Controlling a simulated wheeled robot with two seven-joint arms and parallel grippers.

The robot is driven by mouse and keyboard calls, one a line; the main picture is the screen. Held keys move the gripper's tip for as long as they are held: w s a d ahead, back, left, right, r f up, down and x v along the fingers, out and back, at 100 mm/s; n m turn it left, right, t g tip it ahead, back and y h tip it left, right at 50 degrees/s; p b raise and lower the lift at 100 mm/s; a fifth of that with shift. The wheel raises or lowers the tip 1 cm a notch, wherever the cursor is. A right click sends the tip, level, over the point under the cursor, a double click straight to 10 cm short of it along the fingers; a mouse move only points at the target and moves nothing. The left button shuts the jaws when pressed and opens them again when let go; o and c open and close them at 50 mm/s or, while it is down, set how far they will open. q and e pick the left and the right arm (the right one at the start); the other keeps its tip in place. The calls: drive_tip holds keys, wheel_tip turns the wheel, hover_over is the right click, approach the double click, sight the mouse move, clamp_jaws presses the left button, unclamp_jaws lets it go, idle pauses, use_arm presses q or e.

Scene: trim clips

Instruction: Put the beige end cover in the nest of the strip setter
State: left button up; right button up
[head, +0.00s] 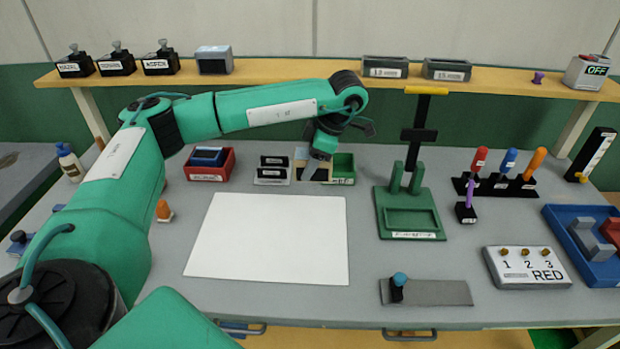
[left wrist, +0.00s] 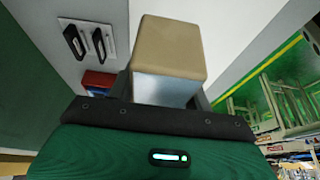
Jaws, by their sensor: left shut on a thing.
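My left gripper (head: 314,170) is shut on the beige end cover (left wrist: 168,48), which sits between its fingers in the left wrist view. In the head view the gripper is over the far part of the table, just in front of the green bin (head: 344,168); the cover is small and partly hidden there. The strip setter (head: 410,192) is a green stand with two green posts, a black upright and a yellow handle, to the right of the gripper. Its nest (head: 411,219), a shallow rectangular recess in the base, looks empty. My right gripper is out of view.
A red bin (head: 209,166) with blue pieces and a holder with black pieces (head: 272,170) stand left of the gripper. A white sheet (head: 268,238) lies in front. Screwdrivers in a rack (head: 496,187) and a small purple-handled tool (head: 466,208) stand right of the setter.

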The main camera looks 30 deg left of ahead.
use_arm(q)
wheel_tip(320, 180, up, 7)
drive_tip(key=shift+f, duration=0.1)
